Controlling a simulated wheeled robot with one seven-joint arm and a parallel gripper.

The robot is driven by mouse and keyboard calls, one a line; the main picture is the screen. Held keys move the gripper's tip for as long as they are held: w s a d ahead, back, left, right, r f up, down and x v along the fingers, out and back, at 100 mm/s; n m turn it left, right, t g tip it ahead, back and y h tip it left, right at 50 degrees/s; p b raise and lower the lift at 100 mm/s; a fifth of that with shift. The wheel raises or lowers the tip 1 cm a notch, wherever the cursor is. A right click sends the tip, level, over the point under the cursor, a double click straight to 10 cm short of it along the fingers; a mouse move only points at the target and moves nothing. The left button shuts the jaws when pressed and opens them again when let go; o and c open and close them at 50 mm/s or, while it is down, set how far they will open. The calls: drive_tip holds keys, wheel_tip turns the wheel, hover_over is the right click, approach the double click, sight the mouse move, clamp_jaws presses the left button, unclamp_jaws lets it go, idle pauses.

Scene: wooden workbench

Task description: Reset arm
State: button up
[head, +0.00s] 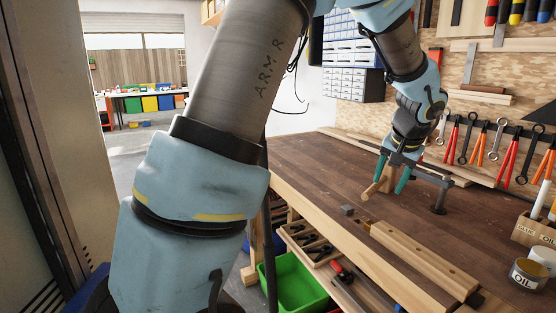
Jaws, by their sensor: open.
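My arm reaches from the left over the wooden workbench (325,165). My gripper (391,176) is low over the far part of the bench top, pointing down. Its two teal fingers are apart.
A dark metal clamp (439,190) stands just right of the gripper. A long wooden block (425,258) lies along the front edge. An oil tin (528,274) and a glue and oil box (535,230) stand at right. Tools hang on the pegboard (480,75) behind.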

drive_tip(key=a+f+n+g, duration=0.2)
drive_tip(key=a+f+n, duration=0.1)
drive_tip(key=a, duration=1.5)
drive_tip(key=s+a+f+n, duration=0.1)
drive_tip(key=s+a+n, duration=0.1)
drive_tip(key=s+a, duration=0.3)
drive_tip(key=s+a+f+n+g, duration=0.1)
drive_tip(key=s+a, duration=0.4)
drive_tip(key=a, duration=0.6)
drive_tip(key=shift+s+f+n, duration=0.3)
drive_tip(key=shift+f+n, duration=0.2)
drive_tip(key=shift+f, duration=0.15)
